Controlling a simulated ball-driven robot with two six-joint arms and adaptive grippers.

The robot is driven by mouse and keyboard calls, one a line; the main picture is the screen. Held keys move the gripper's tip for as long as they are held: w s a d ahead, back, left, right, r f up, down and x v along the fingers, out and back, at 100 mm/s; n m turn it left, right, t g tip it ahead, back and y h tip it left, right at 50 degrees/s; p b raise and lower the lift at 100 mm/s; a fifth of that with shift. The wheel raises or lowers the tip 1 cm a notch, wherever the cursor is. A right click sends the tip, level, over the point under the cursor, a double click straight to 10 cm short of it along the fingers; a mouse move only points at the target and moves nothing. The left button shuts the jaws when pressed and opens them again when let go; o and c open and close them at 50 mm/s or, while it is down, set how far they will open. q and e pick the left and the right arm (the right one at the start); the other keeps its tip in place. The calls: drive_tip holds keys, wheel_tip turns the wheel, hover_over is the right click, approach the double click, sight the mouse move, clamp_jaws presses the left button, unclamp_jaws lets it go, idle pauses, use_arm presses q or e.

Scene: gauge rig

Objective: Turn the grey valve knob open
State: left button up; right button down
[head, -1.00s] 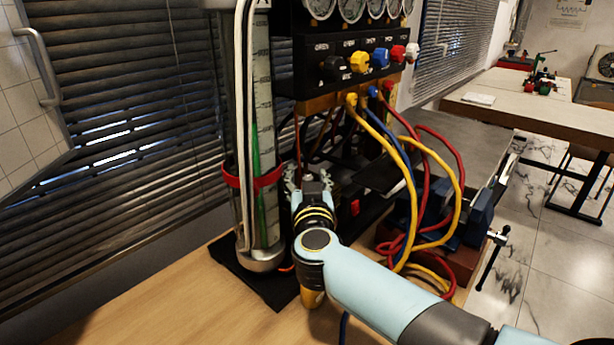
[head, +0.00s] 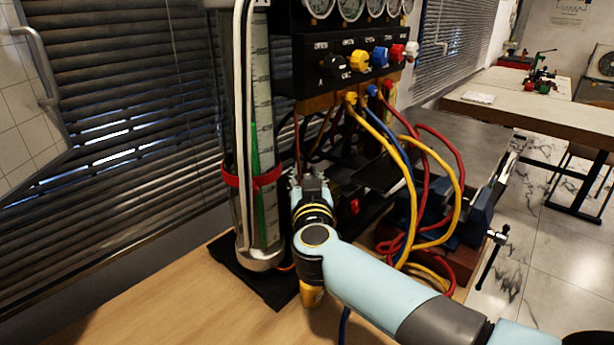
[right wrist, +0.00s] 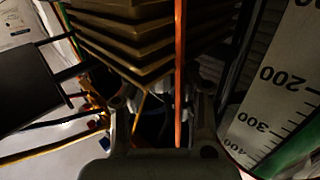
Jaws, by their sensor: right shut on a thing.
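My right gripper (head: 310,182) is low in front of the gauge rig, just right of the clear graduated column, pointing away from the camera. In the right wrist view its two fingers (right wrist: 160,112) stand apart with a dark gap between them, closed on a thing. The grey valve knob is not clearly visible; the gripper and wrist cover the spot where the jaws close, and the wrist view is dark there. My left gripper is out of view.
The graduated column (head: 262,120) with a red clamp stands close left. A black panel (head: 340,65) with coloured knobs is above. Yellow, red and blue hoses (head: 412,190) loop to the right, near a blue vise (head: 476,212). Bare wooden table (head: 170,300) lies in front.

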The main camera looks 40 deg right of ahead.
drive_tip(key=shift+s+n+t+y+p, duration=0.1)
drive_tip(key=shift+n+t+y+p, duration=0.9)
drive_tip(key=shift+y, duration=0.3)
drive_tip(key=shift+n+y, duration=0.4)
drive_tip(key=shift+f+n+t+y, duration=0.15)
drive_tip(key=shift+n+t+y, duration=0.25)
drive_tip(key=shift+y, duration=0.2)
drive_tip(key=shift+f+n+t+y, duration=0.1)
drive_tip(key=shift+n+t+y, duration=0.25)
drive_tip(key=shift+y, duration=0.35)
drive_tip(key=n+y+b, duration=0.1)
drive_tip(key=y+b, duration=0.1)
drive_tip(key=n+y+b, duration=0.1)
drive_tip(key=y+b, duration=0.1)
drive_tip(key=b, duration=0.1)
drive_tip(key=n+y+b, duration=0.2)
drive_tip(key=shift+f+t+b, duration=0.25)
drive_tip(key=shift+b, duration=0.1)
drive_tip(key=shift+r+n+y+b, duration=0.2)
drive_tip(key=shift+n+y+b, duration=0.15)
drive_tip(key=shift+y+b, duration=0.4)
drive_tip(key=shift+r, duration=0.1)
